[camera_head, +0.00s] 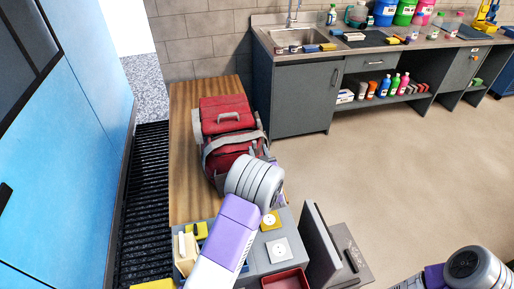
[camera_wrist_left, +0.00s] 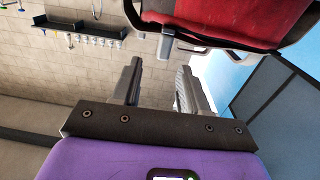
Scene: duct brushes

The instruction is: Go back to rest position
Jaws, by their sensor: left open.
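My left arm (camera_head: 226,240) comes up from the bottom of the head view, and its grey joint is just in front of a red bag (camera_head: 226,113). The joint hides the left gripper in that view. In the left wrist view my left gripper (camera_wrist_left: 158,78) has its two dark fingers apart with nothing between them. The red bag (camera_wrist_left: 240,22) fills the top of that view, beyond the fingertips. My right arm (camera_head: 472,268) shows only in part at the bottom right of the head view; its gripper is out of frame.
The bag sits on a wooden bench (camera_head: 190,160). In front is a grey surface with a red tray (camera_head: 286,280) and a dark upright panel (camera_head: 321,246). Blue cabinets (camera_head: 85,110) stand at left. A sink counter (camera_head: 300,95) stands behind. Floor at right (camera_head: 400,165) is clear.

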